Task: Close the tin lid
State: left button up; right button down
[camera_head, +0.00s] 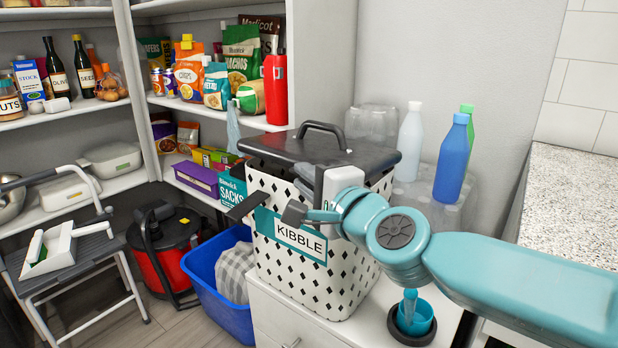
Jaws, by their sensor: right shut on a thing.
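The kibble tin (335,280) is white with black diamonds and a teal KIBBLE label, and stands upright on a white cabinet. Its black lid (275,146), with an arched handle, lies over the top. Whether the lid sits fully down along the front is hard to tell. My right gripper (291,212) is at the tin's front upper edge, its arm coming in from the right. My left gripper is not in view.
A blue bottle (452,160) and a white bottle (409,145) stand behind the tin at right. A teal cup (415,318) is below my arm. A blue bin (222,308), red vacuum (172,262) and step stool (75,280) stand at left. Stocked shelves fill the back.

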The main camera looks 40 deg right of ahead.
jog(key=shift+d+r, duration=0.1)
jog(key=c, duration=1.2)
grip_release()
pick_arm(q)
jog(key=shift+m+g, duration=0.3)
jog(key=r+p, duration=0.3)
jog(key=p, duration=0.1)
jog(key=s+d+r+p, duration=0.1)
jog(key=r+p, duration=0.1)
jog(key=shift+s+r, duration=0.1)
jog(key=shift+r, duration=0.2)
pick_arm(e)
jog(key=s, duration=0.5)
jog(key=s+a, duration=0.1)
jog(key=s, duration=0.4)
jog(key=s+a, duration=0.1)
jog(key=s, duration=0.5)
jog(key=shift+s+r, duration=0.1)
jog(key=shift+r, duration=0.05)
